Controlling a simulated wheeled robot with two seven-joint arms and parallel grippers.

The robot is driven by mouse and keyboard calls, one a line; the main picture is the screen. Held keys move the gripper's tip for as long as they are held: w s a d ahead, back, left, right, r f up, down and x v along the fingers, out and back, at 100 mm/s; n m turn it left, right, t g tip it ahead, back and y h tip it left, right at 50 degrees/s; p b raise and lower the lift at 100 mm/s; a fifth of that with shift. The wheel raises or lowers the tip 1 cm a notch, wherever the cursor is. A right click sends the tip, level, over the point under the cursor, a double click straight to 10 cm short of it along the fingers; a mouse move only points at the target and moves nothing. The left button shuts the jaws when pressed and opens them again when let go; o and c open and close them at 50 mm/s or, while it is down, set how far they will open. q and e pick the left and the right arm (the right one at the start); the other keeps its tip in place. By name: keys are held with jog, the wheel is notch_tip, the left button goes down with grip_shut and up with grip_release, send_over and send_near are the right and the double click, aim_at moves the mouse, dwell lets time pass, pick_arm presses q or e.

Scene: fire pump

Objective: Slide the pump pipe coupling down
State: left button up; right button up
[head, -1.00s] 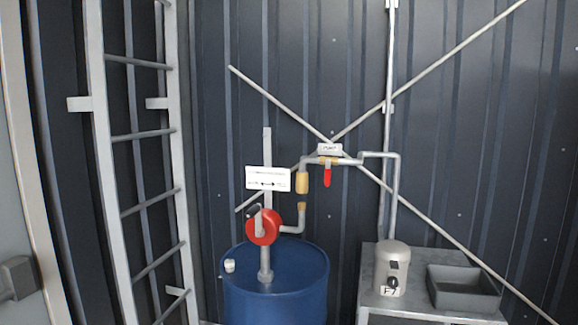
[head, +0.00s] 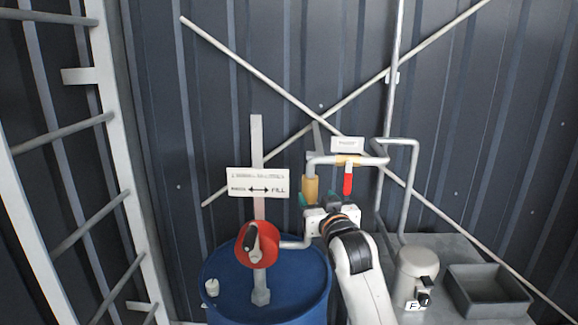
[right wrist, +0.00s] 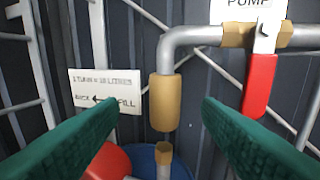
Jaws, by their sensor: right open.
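The pump pipe coupling is a brass-coloured sleeve (head: 310,189) on the vertical end of the grey pipe, above the blue drum. In the right wrist view the coupling (right wrist: 165,102) hangs upright, with a gap between it and the brass fitting (right wrist: 163,153) on the lower pipe. My right gripper (head: 317,202) is just in front of the coupling; its wrist hides the lower fitting in the head view. Its green fingers (right wrist: 161,106) are open, one on each side of the coupling in the picture. I cannot tell whether they touch it. My left gripper is not in view.
A red valve handle (head: 348,179) hangs just right of the coupling. The red pump (head: 258,245) and a white sign (head: 258,184) are to the left, over the blue drum (head: 225,294). A grey motor (head: 414,270) and a tray (head: 486,298) stand at right.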

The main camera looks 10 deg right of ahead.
aim_at(312, 183)
jog(key=shift+w+d+r+p, duration=0.3)
jog(key=shift+w+r+p, duration=0.05)
jog(key=shift+w, duration=0.25)
jog(key=shift+w+d+r+p, duration=0.25)
jog(key=shift+w+r+p, duration=0.05)
jog(key=shift+w, duration=0.25)
jog(key=w, duration=0.3)
jog(key=shift+w+a+f+p, duration=0.15)
jog(key=shift+w+p, duration=0.15)
jog(key=shift+p, duration=0.1)
jog(key=w+p, duration=0.1)
jog(key=w, duration=0.2)
jog(key=shift+w, duration=0.2)
jog(key=shift+w+f, duration=0.1)
jog(key=shift+w, duration=0.55)
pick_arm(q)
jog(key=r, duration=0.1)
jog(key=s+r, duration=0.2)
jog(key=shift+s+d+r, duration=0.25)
pick_arm(e)
jog(key=shift+w, duration=0.1)
